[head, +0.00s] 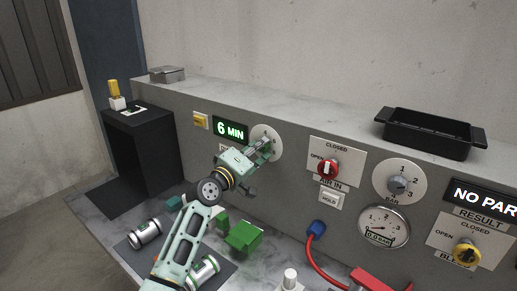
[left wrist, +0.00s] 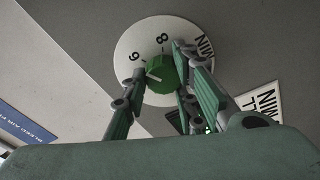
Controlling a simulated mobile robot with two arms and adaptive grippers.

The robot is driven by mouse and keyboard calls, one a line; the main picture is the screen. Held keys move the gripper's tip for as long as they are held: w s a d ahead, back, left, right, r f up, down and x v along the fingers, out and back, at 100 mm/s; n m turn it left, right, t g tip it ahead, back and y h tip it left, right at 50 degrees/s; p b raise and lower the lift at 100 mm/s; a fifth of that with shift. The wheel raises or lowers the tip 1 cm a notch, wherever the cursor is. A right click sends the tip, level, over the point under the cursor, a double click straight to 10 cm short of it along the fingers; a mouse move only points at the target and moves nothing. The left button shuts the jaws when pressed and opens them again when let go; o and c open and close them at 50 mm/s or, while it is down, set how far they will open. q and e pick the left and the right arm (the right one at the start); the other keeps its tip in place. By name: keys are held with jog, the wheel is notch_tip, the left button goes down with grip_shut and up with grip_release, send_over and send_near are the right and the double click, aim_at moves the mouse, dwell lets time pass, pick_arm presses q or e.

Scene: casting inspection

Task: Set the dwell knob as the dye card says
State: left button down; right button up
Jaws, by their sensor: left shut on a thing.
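The dwell knob is green and sits on a round white dial; in the left wrist view the knob (left wrist: 160,72) has a white mark pointing left, toward the numeral that reads as 6 (left wrist: 130,57). An 8 and "MIN" also show on the dial (left wrist: 140,32). My left gripper (head: 262,150) is at the dial in the head view, its fingers around the knob and shut on it. The green-lit display (head: 230,129) beside it reads "6 MIN". I cannot make out a readable dye card. My right gripper is not in view.
Right of the dial are a red AIR IN knob (head: 327,168), a numbered grey knob (head: 397,185), a pressure gauge (head: 383,225) and a yellow knob (head: 466,252). Below lie green blocks (head: 243,237) and metal cylinders. A black tray (head: 430,133) stands on the ledge.

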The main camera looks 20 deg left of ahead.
pick_arm(q)
jog(key=c, duration=1.6)
grip_release()
jog(key=shift+d+r, duration=0.15)
jog(key=shift+r, duration=0.25)
jog(key=shift+o, duration=0.2)
jog(key=shift+f, duration=0.15)
jog(key=v, duration=1.2)
jog(key=shift+f, duration=0.2)
